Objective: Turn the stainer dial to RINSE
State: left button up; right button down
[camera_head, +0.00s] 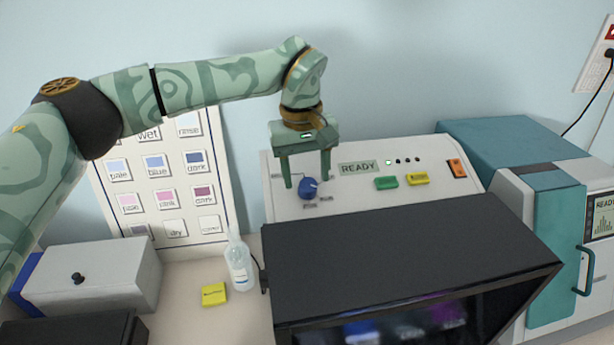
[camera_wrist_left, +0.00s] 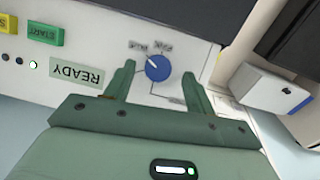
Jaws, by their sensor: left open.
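The blue stainer dial (camera_head: 308,188) sits on the white sloping panel of the stainer (camera_head: 350,210), at its left part. The dial also shows in the left wrist view (camera_wrist_left: 158,68), with a pale pointer mark and small labels around it that are too small to read surely. My left gripper (camera_head: 308,183) is open, its two fingers pointing down, one on each side of the dial. In the left wrist view the fingers (camera_wrist_left: 157,80) stand apart with the dial between and just beyond their tips; I see no clear contact. My right gripper is not in view.
A READY display (camera_head: 358,167), a green START button (camera_head: 386,183) and a yellow button (camera_head: 418,179) are right of the dial. A black hood (camera_head: 400,245) juts out in front.

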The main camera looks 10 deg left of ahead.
pick_arm(q)
jog(key=shift+s+f, duration=0.15)
jog(key=shift+f, duration=0.35)
jog(key=shift+d+f, duration=0.3)
jog(key=shift+f, duration=0.2)
jog(key=shift+a, duration=0.15)
jog(key=shift+c, duration=0.9)
jog(key=c, duration=0.8)
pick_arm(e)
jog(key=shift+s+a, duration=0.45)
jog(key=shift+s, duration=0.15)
